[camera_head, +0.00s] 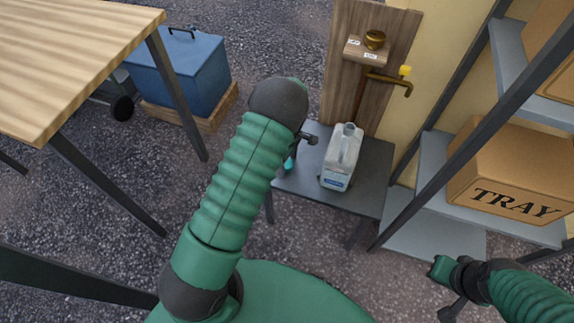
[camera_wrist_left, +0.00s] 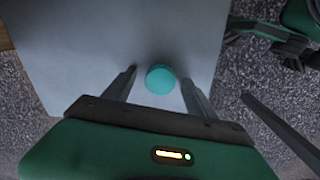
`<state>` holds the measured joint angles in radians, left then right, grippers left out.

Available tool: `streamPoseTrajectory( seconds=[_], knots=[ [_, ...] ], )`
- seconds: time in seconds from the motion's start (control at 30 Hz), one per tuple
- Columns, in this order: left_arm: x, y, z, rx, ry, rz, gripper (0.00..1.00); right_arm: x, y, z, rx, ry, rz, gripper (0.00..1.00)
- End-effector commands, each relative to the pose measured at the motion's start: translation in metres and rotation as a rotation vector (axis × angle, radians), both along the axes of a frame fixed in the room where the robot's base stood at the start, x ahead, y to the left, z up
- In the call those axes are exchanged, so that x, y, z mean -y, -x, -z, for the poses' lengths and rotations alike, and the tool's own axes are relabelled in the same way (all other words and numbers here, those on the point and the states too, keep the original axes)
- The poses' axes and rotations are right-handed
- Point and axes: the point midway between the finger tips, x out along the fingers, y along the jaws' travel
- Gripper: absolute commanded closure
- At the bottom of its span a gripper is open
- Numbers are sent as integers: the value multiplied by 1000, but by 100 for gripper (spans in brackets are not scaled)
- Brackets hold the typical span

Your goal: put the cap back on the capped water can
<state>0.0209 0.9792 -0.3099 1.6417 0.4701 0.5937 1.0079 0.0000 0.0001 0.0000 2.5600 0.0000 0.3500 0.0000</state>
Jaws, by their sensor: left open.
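The water can (camera_head: 341,165) is a pale translucent jug with a blue label, standing upright on a small grey table. No teal cap shows on its neck. A round teal cap (camera_wrist_left: 160,80) lies on the grey surface in the left wrist view; a bit of it shows beside my arm in the head view (camera_head: 289,164). My left gripper (camera_wrist_left: 160,76) is open, its two fingers on either side of the cap, with gaps between. In the head view my arm mostly hides this gripper (camera_head: 306,139). My right gripper (camera_head: 447,290) is at the lower right, away from the can; its jaws are unclear.
The small grey table (camera_head: 368,185) stands against a wooden board with a brass tap (camera_head: 390,82) above the can. A shelf with a TRAY box (camera_head: 515,180) stands at right. A wooden table (camera_head: 70,60) and a blue cooler box (camera_head: 185,75) are at left.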

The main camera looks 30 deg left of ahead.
Motion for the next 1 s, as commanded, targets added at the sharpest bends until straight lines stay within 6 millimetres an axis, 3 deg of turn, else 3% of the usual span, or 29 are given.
streamPoseTrajectory(
  seconds=[0.1, 0.6, 0.87, 1.0],
  knots=[
    [0, 0, 0, -1, 0, 0, 35, 0, 0, 0, 0, 0, 0, 100],
    [0, 0, 0, -1, 0, 0, 99, 0, 0, 0, 0, 0, 0, 100],
    [0, 0, -2, 0, 0, 0, 99, 0, 0, -1, 0, 0, 0, 100],
    [0, 0, -13, 0, 0, -1, 99, 0, 0, -8, 0, 0, 0, 100]
  ],
)
